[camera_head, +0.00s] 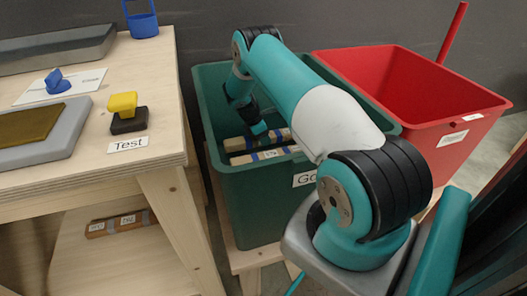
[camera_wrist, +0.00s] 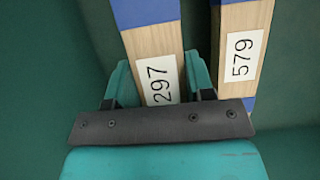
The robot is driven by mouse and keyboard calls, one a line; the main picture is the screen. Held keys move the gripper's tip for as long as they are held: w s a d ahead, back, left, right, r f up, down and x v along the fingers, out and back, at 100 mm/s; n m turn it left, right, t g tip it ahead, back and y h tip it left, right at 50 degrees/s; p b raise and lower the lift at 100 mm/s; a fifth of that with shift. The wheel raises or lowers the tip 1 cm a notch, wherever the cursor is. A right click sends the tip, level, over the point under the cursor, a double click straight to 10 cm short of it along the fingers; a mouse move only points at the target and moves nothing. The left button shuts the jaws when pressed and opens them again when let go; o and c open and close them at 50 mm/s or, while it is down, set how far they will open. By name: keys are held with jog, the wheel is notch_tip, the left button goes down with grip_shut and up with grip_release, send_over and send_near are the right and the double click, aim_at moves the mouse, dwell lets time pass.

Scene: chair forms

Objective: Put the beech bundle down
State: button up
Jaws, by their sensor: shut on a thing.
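My gripper (camera_wrist: 160,82) is shut on a pale beech bundle (camera_wrist: 150,45) with a blue band and the label 297. One teal finger shows on each side of it. In the head view my gripper (camera_head: 258,128) is down inside the green bin (camera_head: 250,205), whose front label is partly hidden by my arm. A second pale bundle (camera_wrist: 238,40), labelled 579, lies just right of the held one in the wrist view, with a narrow gap between. Both bundles' far ends are out of the wrist view. I cannot tell whether the held bundle touches the bin floor.
A red bin (camera_head: 470,105) stands right of the green one. A wooden table (camera_head: 170,90) on the left bears a yellow-and-black stamp (camera_head: 127,113), a "Test" label and a grey tray (camera_head: 62,140). A darker bundle (camera_head: 120,222) lies on its lower shelf. Green bin walls surround my gripper.

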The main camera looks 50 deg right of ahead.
jog(key=shift+f+b, duration=0.6)
jog(key=shift+f, duration=2.25)
jog(key=shift+f, duration=0.2)
jog(key=o, duration=1.2)
jog(key=shift+r, duration=0.1)
jog(key=p+v, duration=0.2)
jog(key=v, duration=1)
jog(key=shift+r+p, duration=0.1)
jog(key=shift+p, duration=0.3)
